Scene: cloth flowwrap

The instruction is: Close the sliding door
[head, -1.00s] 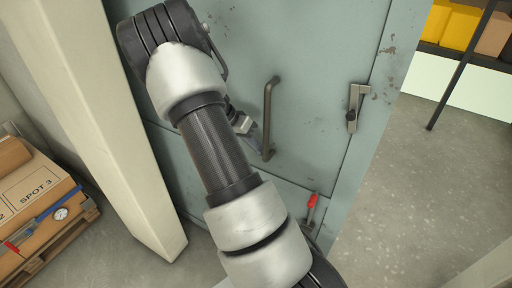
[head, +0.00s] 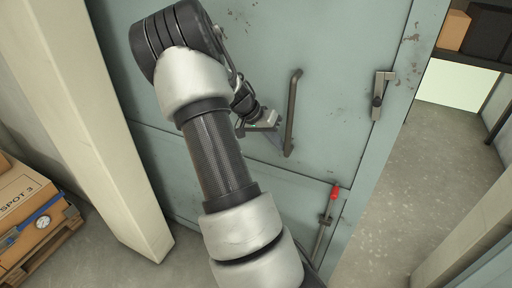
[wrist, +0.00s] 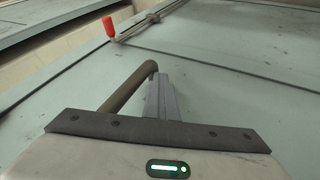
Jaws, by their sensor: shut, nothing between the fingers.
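The sliding door (head: 260,60) is a worn grey-green panel, partly open, with a gap at its right edge. A dark vertical bar handle (head: 291,115) is fixed on it; it also shows in the wrist view (wrist: 128,86). My gripper (head: 275,140) is shut and empty, just left of the handle's lower half. In the wrist view my gripper's fingers (wrist: 164,95) lie right alongside the handle, not around it. I cannot tell for certain whether they touch it. My arm hides part of the door's left side.
A metal latch (head: 380,95) and a red-gripped lever (head: 335,193) are on the door. A cream post (head: 85,120) stands left, a pale jamb (head: 465,245) right. Boxes (head: 25,205) lie on a pallet at left. Concrete floor (head: 440,150) and shelving show through the gap.

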